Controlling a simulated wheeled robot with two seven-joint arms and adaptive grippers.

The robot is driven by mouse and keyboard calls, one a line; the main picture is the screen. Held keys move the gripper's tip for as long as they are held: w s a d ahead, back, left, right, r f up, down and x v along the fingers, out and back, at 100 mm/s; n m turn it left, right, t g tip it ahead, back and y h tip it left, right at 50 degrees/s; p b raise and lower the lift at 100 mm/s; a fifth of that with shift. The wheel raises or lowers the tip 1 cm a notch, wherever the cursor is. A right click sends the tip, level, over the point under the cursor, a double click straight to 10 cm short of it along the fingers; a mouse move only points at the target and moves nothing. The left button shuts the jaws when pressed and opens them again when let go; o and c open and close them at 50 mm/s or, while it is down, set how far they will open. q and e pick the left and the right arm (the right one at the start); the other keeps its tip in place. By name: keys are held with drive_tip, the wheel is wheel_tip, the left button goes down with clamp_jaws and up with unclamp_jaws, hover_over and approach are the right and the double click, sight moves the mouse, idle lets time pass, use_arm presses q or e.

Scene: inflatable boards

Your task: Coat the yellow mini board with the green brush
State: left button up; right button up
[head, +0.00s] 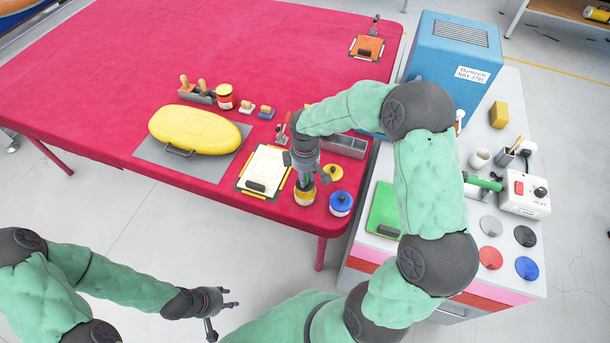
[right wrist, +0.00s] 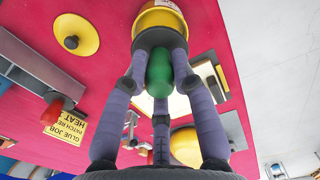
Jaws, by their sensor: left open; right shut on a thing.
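The yellow mini board (head: 195,130) lies on a grey mat (head: 150,151) on the red table, with a dark handle on its near side. My right gripper (head: 304,178) points down over a yellow-banded pot (head: 304,197) near the table's front right corner. It is shut on the green brush, whose green handle (right wrist: 159,72) shows between the fingers in the right wrist view. The brush's lower end is hidden; the yellow pot (right wrist: 160,18) is right beyond it. My left gripper (head: 226,312) is open and empty, in front of the table over the floor.
A clipboard (head: 265,170) lies between board and pot. A yellow lid (head: 334,172) and a blue pot (head: 341,204) stand close to my right gripper. Behind are a red-labelled tin (head: 225,97) and small blocks. A side bench (head: 462,240) stands right.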

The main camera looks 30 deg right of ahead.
drive_tip(key=shift+f+b, duration=0.3)
drive_tip(key=shift+f, duration=0.25)
idle(1.3)
drive_tip(key=shift+r+p, duration=2.65)
drive_tip(key=shift+r, duration=0.95)
drive_tip(key=shift+f, duration=0.1)
